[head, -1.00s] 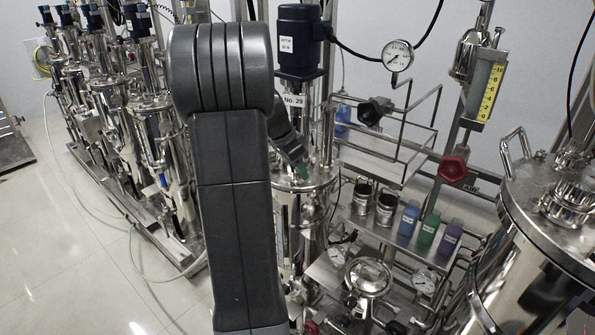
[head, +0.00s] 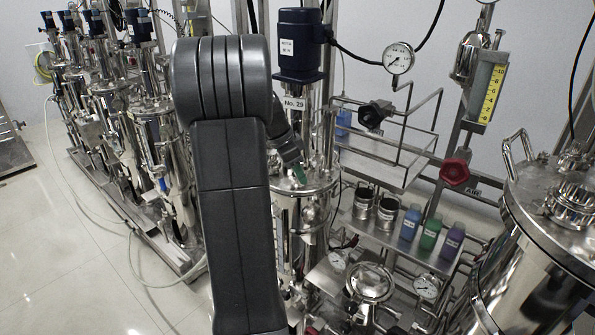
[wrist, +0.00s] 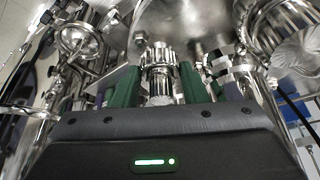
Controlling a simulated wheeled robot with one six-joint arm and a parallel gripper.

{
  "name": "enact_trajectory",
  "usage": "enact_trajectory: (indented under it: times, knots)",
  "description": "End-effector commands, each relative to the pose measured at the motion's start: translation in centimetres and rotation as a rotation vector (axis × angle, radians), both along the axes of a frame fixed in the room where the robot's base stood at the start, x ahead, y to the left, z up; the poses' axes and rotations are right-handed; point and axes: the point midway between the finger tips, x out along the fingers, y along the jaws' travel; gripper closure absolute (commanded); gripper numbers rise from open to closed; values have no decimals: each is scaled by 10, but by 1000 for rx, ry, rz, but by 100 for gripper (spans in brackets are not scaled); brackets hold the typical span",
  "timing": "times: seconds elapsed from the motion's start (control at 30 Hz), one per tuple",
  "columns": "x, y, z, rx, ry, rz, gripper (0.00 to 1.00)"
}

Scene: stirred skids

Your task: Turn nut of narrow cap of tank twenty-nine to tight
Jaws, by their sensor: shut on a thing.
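Tank twenty-nine (head: 300,215) is a shiny steel vessel with a "No. 29" sign (head: 294,103) above it and a dark blue motor on top. My gripper (head: 299,174) is at the tank's lid, its green fingertip showing beside my arm. In the wrist view, the two green fingers (wrist: 158,85) stand on either side of a ribbed, upright steel cap nut (wrist: 158,58), shut on it. The lower part of the nut shows between the fingers. My arm hides the left part of the lid in the head view.
Colored bottles (head: 430,232) and metal cups stand on a shelf right of the tank. A wire rack (head: 385,150), a pressure gauge (head: 398,57) and a red knob (head: 455,171) are near. A larger steel vessel (head: 540,250) stands at right, more tanks at left.

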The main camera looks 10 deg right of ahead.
Motion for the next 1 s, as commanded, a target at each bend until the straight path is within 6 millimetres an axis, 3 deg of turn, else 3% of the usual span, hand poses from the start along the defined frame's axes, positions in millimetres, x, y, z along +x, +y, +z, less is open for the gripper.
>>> enact_trajectory:
  times: [0.23,0.27,0.37,0.77,1.0]
  knots:
    - [1,0,1,-1,-3,1,84]
    - [1,0,1,-1,-3,1,59]
    - [1,0,1,-1,-2,1,40]
    - [0,3,7,-1,-2,2,39]
    - [-1,21,51,0,-6,4,39]
